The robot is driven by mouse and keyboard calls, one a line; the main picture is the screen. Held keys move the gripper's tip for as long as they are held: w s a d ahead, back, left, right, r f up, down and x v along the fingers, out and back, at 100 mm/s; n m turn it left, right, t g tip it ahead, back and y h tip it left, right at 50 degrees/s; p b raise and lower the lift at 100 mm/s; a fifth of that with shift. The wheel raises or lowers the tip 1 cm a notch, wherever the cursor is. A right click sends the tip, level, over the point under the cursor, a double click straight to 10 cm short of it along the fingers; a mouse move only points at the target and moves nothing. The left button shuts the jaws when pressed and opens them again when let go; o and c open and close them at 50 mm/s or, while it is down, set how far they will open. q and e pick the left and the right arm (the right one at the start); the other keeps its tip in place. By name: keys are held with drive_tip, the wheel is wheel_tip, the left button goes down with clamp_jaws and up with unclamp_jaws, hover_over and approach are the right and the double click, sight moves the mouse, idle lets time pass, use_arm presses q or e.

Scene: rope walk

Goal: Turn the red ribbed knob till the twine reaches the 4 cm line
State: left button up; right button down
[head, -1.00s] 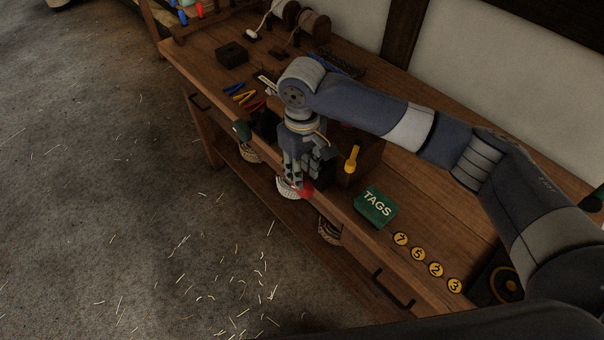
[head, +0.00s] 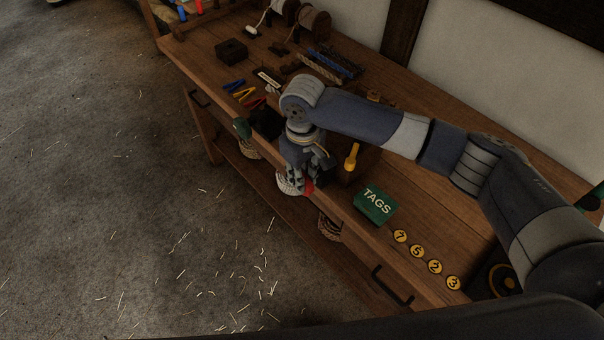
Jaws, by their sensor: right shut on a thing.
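I cannot make out the twine's end or the 4 cm line from here. My left gripper is not in view.
The yellow lever (head: 352,157) stands close right of my gripper. A green TAGS box (head: 375,205) and several numbered yellow discs (head: 417,251) lie further right on the bench (head: 446,229). Pliers (head: 240,92), a dark block (head: 231,50) and spools (head: 312,25) are behind. Straw-strewn floor lies left.

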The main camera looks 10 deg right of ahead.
drive_tip(key=shift+s+d+r+t+y+p, duration=0.25)
drive_tip(key=shift+t+y+p, duration=0.35)
drive_tip(key=shift+p, duration=0.45)
drive_tip(key=shift+s+f+t+y+p, duration=0.25)
drive_tip(key=shift+t+y+p, duration=0.15)
drive_tip(key=shift+t, duration=0.4)
drive_tip(key=shift+s+d+f+t+y, duration=0.1)
drive_tip(key=shift+d+f+t+y, duration=0.1)
drive_tip(key=shift+t+y, duration=0.5)
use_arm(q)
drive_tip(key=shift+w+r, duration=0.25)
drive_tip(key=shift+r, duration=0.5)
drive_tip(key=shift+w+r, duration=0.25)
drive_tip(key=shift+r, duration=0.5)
use_arm(e)
drive_tip(key=shift+t+y, duration=0.3)
drive_tip(key=shift+t, duration=0.4)
drive_tip(key=c, duration=1.7)
unclamp_jaws()
drive_tip(key=shift+s, duration=0.1)
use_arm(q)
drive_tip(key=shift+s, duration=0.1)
use_arm(e)
drive_tip(key=shift+d, duration=0.1)
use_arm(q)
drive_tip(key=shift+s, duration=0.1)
